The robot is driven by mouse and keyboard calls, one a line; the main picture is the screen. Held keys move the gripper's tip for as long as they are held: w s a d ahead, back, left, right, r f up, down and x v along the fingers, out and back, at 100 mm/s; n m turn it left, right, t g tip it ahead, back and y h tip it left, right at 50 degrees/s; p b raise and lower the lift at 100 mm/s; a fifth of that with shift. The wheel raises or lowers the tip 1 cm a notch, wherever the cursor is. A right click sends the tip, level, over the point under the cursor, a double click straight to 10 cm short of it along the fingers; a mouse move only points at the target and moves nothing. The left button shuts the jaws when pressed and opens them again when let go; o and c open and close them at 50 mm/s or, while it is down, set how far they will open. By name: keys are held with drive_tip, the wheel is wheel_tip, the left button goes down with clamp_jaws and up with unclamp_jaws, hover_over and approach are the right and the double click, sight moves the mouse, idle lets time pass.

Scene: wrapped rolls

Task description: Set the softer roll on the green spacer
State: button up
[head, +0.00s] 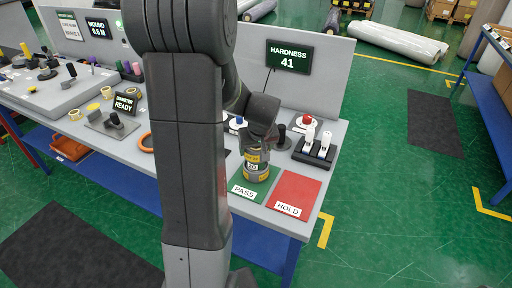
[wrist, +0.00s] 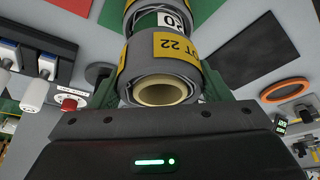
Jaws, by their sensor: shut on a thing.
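My gripper (head: 258,146) is shut on a grey wrapped roll (wrist: 190,55) with a yellow label reading "PT 22" and a cream core. In the wrist view the gripper's fingers (wrist: 165,84) flank this roll. Just beyond it is a green spacer (wrist: 147,22) with a white "20" label, and past that another yellow-labelled roll (wrist: 128,5). In the head view the held roll (head: 255,156), the "20" label and the lower roll (head: 257,177) line up as an upright stack on the green PASS mat (head: 236,191). I cannot tell whether the held roll touches the spacer.
The red HOLD mat (head: 297,190) lies right of the stack. A black tester with two white handles (head: 316,145) and a red button (head: 307,119) stand behind. The display (head: 289,57) reads "HARDNESS 41". My arm hides the middle of the table.

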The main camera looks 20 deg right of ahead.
drive_tip(key=shift+f+b, duration=0.4)
drive_tip(key=shift+b, duration=0.1)
drive_tip(key=o, duration=1.1)
drive_tip(key=shift+o, duration=0.2)
drive_tip(key=shift+r, duration=0.1)
drive_tip(key=d+v, duration=0.1)
drive_tip(key=v, duration=1.1)
drive_tip(key=shift+a+r, duration=0.3)
drive_tip(key=shift+a, duration=0.2)
drive_tip(key=shift+f, duration=0.1)
